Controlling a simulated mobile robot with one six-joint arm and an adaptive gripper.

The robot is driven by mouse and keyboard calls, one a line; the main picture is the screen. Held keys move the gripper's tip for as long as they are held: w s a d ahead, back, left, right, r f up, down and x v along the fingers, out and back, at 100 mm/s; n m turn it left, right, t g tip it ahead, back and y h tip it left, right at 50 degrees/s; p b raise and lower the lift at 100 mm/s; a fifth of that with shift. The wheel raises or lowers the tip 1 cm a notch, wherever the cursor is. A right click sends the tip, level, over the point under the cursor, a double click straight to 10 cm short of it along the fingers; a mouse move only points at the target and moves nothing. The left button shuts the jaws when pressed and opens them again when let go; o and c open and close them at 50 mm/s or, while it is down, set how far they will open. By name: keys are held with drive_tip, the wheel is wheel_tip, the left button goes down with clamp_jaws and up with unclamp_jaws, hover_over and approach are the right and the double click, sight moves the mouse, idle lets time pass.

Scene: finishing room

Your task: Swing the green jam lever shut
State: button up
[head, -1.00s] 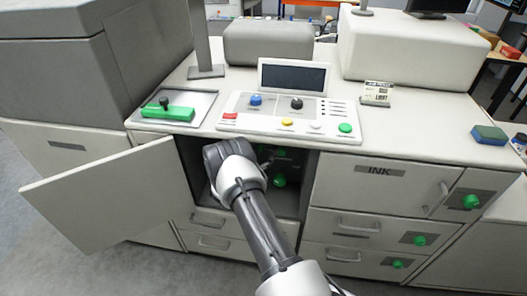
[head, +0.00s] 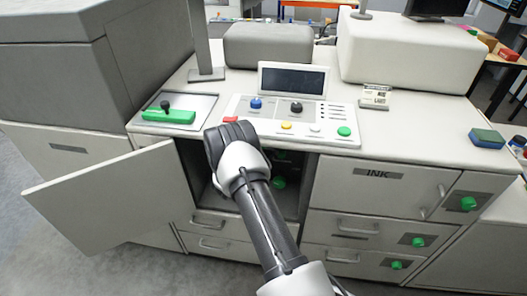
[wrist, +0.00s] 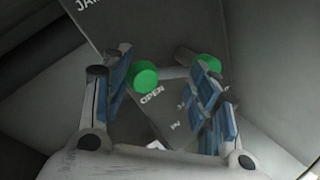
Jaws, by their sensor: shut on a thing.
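The jam lever shows in the wrist view as a grey bar with green ends (wrist: 145,76), in front of a dark plate lettered "JAM" and "OPEN". My gripper (wrist: 165,68) has its blue-padded fingers on either side of the bar and is shut on the lever; the exact contact is hard to see. In the head view my wrist is at the mouth of the open compartment (head: 195,170) and hides the fingers and the held lever. Green parts (head: 279,182) show inside the compartment, right of my arm.
The compartment's door (head: 105,195) stands open to the left. A control panel (head: 292,118) with buttons is just above my wrist. A tray with a green-handled tool (head: 168,116) lies left of it. The INK cabinet (head: 365,192) is at the right.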

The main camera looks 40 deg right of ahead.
drive_tip(key=shift+w+d+r, duration=0.15)
drive_tip(key=shift+r, duration=0.35)
drive_tip(key=o, duration=1.2)
drive_tip(key=shift+c, duration=0.2)
drive_tip(key=o, duration=0.4)
drive_tip(key=shift+d+f, duration=0.15)
drive_tip(key=shift+f, duration=0.05)
drive_tip(key=shift+c, duration=0.2)
drive_tip(key=shift+f, duration=0.15)
drive_tip(key=v, duration=1.2)
drive_tip(key=shift+c, duration=0.4)
